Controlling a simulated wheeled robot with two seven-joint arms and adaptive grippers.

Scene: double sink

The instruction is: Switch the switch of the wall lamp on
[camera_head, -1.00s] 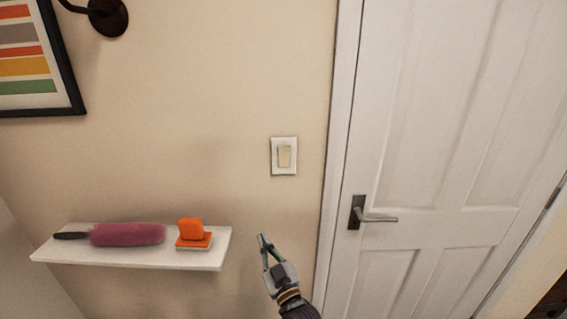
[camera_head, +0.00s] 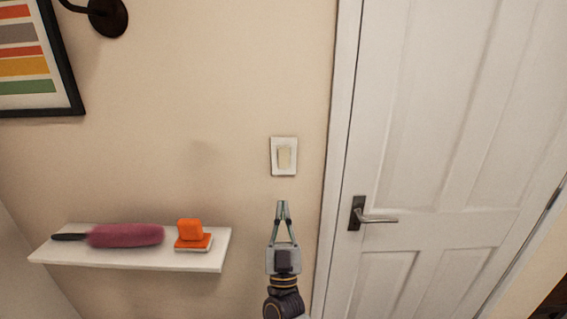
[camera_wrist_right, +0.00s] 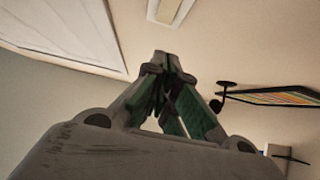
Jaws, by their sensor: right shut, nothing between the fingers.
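The switch (camera_head: 284,157) is a cream rocker in a white plate on the beige wall, left of the door frame. The wall lamp (camera_head: 107,16) shows in part at the top left, a dark round mount with a curved arm. My right gripper (camera_head: 282,203) is shut and empty, pointing up, with its tips a little below the switch plate in the picture. In the right wrist view the shut fingertips (camera_wrist_right: 160,55) show below the switch plate (camera_wrist_right: 168,10), which is cut by the top edge. The lamp (camera_wrist_right: 222,95) is also there, right of the fingers. My left gripper is not in view.
A white shelf (camera_head: 130,255) at the lower left holds a pink duster (camera_head: 125,235) and an orange sponge-like item (camera_head: 191,234). A white door (camera_head: 450,130) with a dark handle (camera_head: 358,214) stands at right. A framed picture (camera_head: 35,60) hangs at the upper left.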

